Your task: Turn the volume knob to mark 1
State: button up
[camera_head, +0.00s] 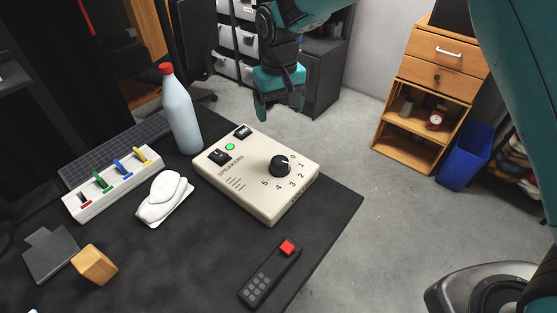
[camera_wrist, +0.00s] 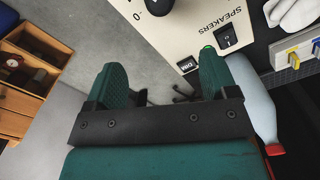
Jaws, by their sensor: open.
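The volume knob (camera_head: 280,166) is black and round, on the cream SPEAKERS box (camera_head: 225,188) lying on the dark table. Marks 0 to 5 are printed around it; its white line appears to point toward 0. In the wrist view the knob (camera_wrist: 158,5) is cut by the top edge, beside the 0. My gripper (camera_head: 280,113) is open and empty, pointing down beyond the box's far side, apart from the knob. Its two teal fingers also show spread in the wrist view (camera_wrist: 160,62).
A bottle (camera_head: 181,112) with a red cap stands close to the box's far left. A white mouse-like object (camera_head: 163,197), a strip with coloured switches (camera_head: 112,183) and a remote (camera_head: 270,273) lie nearby. The table's right edge runs close to the box, with open floor beyond.

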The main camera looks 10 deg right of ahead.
aim_at(279, 159)
notch_tip(279, 159, down, 17)
jog(key=shift+f+p, duration=0.1)
jog(key=shift+p, duration=0.85)
jog(key=c, duration=0.9)
